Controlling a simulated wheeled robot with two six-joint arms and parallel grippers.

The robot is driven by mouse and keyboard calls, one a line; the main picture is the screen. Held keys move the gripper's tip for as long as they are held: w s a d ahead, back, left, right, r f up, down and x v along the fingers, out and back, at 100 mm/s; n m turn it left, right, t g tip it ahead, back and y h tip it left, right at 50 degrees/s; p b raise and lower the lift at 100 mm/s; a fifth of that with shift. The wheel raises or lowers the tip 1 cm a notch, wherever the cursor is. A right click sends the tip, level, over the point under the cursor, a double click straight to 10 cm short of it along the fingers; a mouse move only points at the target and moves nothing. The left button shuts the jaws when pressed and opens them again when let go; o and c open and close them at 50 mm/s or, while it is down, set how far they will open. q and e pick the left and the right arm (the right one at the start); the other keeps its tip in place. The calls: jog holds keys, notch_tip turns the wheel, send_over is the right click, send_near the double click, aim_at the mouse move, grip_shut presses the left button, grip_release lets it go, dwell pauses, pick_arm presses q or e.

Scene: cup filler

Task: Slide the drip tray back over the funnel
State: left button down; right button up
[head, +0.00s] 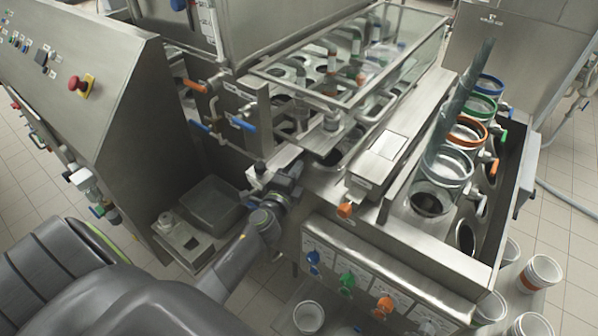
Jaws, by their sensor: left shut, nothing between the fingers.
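My left gripper (262,176) is reached in from the bottom left. It is shut and empty, close to the near left end of a narrow steel ledge (277,158). I cannot tell whether it touches the ledge. A flat steel plate (319,140), perhaps the drip tray, lies under the filling nozzles (333,121). A dark round opening shows beside this plate; I cannot tell whether it is the funnel. My right gripper is not in view.
A glass guard (415,62) covers the nozzles. Right of it, clear cup tubes with coloured rings (447,165) stand in a steel trough. A control panel with a red button (75,83) is at the left.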

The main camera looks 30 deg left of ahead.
aim_at(285, 164)
pick_arm(q)
jog(key=shift+a, duration=0.1)
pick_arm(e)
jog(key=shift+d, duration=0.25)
pick_arm(q)
jog(key=shift+w+a+b, duration=0.15)
jog(key=shift+a+b, duration=0.35)
jog(key=shift+a, duration=1.45)
jog(key=shift+d, duration=0.1)
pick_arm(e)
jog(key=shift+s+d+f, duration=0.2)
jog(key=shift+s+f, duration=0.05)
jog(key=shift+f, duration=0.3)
pick_arm(q)
jog(key=shift+r, duration=0.1)
